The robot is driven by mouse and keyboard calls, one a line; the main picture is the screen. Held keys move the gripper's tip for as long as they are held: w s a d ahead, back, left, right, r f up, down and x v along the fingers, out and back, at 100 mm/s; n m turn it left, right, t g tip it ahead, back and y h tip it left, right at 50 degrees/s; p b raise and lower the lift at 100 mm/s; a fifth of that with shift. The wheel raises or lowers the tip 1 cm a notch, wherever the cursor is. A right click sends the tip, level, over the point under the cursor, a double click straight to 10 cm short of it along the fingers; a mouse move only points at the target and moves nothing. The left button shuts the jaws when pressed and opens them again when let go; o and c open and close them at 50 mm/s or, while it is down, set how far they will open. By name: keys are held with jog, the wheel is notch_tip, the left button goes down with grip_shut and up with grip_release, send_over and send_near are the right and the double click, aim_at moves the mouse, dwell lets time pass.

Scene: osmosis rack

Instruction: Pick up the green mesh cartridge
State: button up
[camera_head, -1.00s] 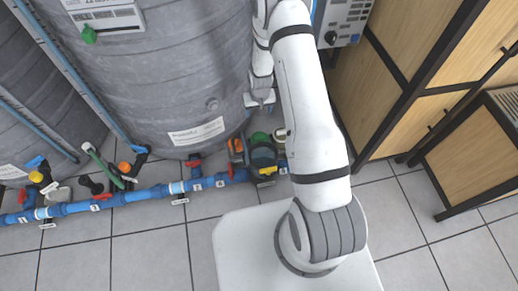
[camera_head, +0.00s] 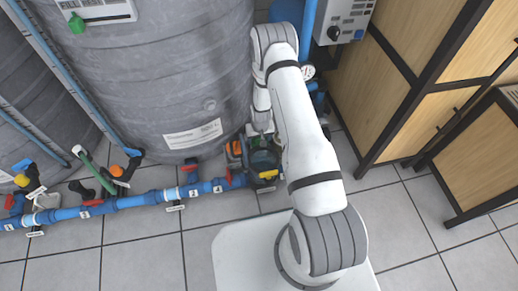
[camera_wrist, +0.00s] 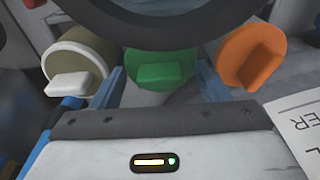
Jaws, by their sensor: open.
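The green mesh cartridge (camera_wrist: 160,70) shows its round green end with a raised grip bar in the wrist view, at the middle. My gripper (camera_wrist: 160,80) is open, with one bluish finger at each side of the green end in the picture. I cannot tell how deep the fingers reach or whether they touch it. In the head view my gripper (camera_head: 262,130) is low beside the big grey tank, over the cartridge group, and largely hides the green cartridge.
An orange cartridge (camera_wrist: 252,55) is close at the right, and a beige one with a white end (camera_wrist: 76,72) at the left. A dark curved shape (camera_wrist: 180,15) crosses the top of the wrist view. The grey tank (camera_head: 160,70), blue pipe (camera_head: 130,201) and wooden cabinet (camera_head: 410,130) surround the spot.

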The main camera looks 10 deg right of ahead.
jog(key=shift+c, duration=0.4)
jog(key=c, duration=1.3)
jog(key=shift+r, duration=0.15)
